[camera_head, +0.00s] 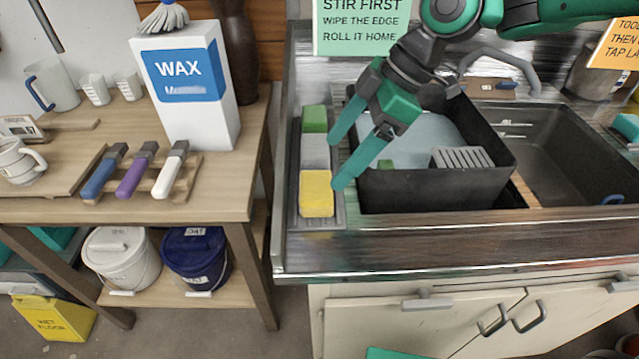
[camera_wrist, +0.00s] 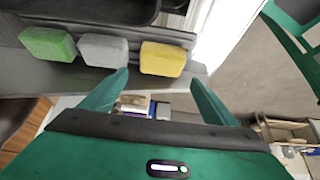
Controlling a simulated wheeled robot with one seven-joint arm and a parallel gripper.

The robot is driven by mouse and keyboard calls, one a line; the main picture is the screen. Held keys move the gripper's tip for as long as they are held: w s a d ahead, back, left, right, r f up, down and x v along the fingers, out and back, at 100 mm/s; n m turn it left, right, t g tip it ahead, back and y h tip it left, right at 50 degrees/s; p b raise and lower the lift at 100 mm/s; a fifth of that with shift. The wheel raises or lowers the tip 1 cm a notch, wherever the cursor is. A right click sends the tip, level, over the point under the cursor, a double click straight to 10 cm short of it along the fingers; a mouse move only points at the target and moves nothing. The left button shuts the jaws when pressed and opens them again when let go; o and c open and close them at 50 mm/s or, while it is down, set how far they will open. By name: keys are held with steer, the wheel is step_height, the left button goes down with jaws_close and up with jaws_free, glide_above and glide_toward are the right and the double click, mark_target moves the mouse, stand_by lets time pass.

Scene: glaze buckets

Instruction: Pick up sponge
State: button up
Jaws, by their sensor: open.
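Three sponges sit in a row in a dark tray (camera_head: 334,218) at the left edge of the sink counter. The yellow sponge (camera_head: 316,193) is nearest the front, the grey sponge (camera_head: 315,151) is in the middle and the green sponge (camera_head: 314,119) is at the back. My gripper (camera_head: 335,163) is open and empty, with its fingers close to the right side of the row. In the wrist view, the yellow sponge (camera_wrist: 163,59) shows beyond and between the two fingertips, with the grey sponge (camera_wrist: 104,50) and green sponge (camera_wrist: 47,44) to its left.
A black bin (camera_head: 440,190) stands in the sink area right of the tray, with a grey slotted block (camera_head: 462,158) in it. A wooden table (camera_head: 225,190) at left holds a white wax box (camera_head: 190,110) and several coloured-handled tools. The metal counter front is clear.

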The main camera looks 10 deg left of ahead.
mark_target(317, 185)
steer(key=x, duration=0.9)
steer(key=shift+f, duration=0.25)
steer(key=c, duration=0.8)
